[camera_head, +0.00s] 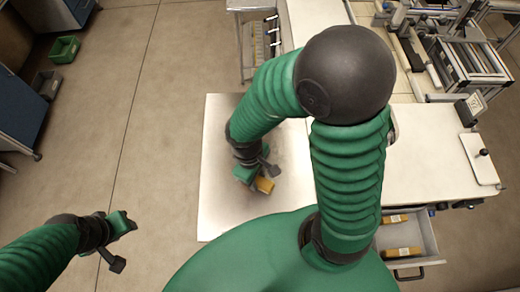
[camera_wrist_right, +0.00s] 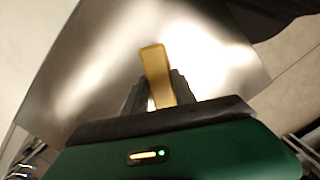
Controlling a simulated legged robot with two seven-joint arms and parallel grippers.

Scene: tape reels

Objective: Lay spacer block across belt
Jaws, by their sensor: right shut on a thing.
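My right gripper (camera_head: 262,182) is shut on a yellow-orange spacer block (camera_head: 265,185). It holds the block over a pale, flat, shiny surface (camera_head: 222,125). In the right wrist view, the block (camera_wrist_right: 156,70) sticks out beyond the dark fingers of the right gripper (camera_wrist_right: 155,92), with the shiny surface behind it. I cannot tell whether the block touches that surface. I cannot say for sure which surface is the belt. My left gripper (camera_head: 131,228) hangs over the floor at the lower left, away from the block, and its fingers are too small to read.
An open drawer (camera_head: 425,235) at the lower right holds similar yellow blocks (camera_head: 402,252). A white worktop (camera_head: 425,150) and metal frame equipment (camera_head: 475,65) stand at the right. A green bin (camera_head: 64,49) is at the far left. Floor is clear between.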

